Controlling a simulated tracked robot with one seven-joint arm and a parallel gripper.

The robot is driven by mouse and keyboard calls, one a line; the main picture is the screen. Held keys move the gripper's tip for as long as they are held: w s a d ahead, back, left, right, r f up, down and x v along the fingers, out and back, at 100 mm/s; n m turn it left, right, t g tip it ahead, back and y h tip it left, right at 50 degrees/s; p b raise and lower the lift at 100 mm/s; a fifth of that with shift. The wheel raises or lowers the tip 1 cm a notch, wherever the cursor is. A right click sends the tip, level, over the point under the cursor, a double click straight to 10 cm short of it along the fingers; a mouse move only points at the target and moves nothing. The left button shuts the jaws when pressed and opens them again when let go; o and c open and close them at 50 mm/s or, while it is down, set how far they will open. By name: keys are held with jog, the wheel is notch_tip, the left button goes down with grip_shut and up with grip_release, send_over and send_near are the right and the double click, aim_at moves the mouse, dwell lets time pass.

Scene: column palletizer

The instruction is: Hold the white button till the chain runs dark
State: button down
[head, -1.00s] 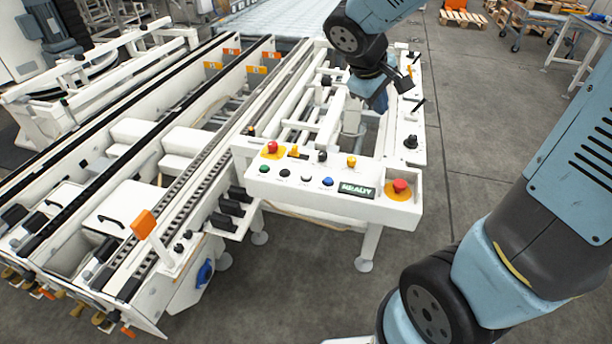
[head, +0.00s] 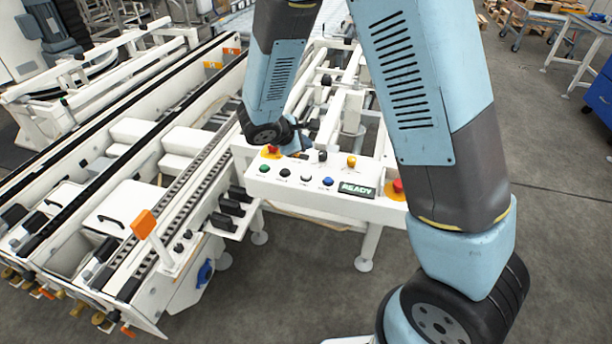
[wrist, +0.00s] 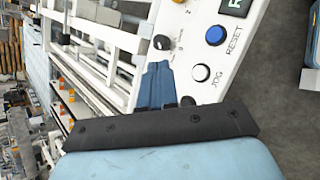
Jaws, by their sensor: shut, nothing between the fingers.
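The white button (head: 306,178) sits on the white control panel (head: 262,188), between a black button and a blue button. In the wrist view the white button (wrist: 200,73) is labelled JOG and is uncovered. My gripper (head: 302,144) is at the back edge of the panel, left of and behind the white button, partly hidden by my arm. In the wrist view my gripper (wrist: 158,84) is shut and empty, apart from the button. A chain track (head: 187,183) with dark and light links runs along the conveyor left of the panel.
The panel also has a green button (head: 264,169), a blue button (head: 327,182), a green READY display (head: 357,190), a red stop button (head: 398,186) partly behind my arm, and a yellow knob (head: 351,161). Grey floor in front of the panel is clear.

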aim_at(305, 177)
dwell(0.3)
jog(key=shift+f, duration=4.4)
jog(key=shift+f, duration=0.75)
dwell(2.5)
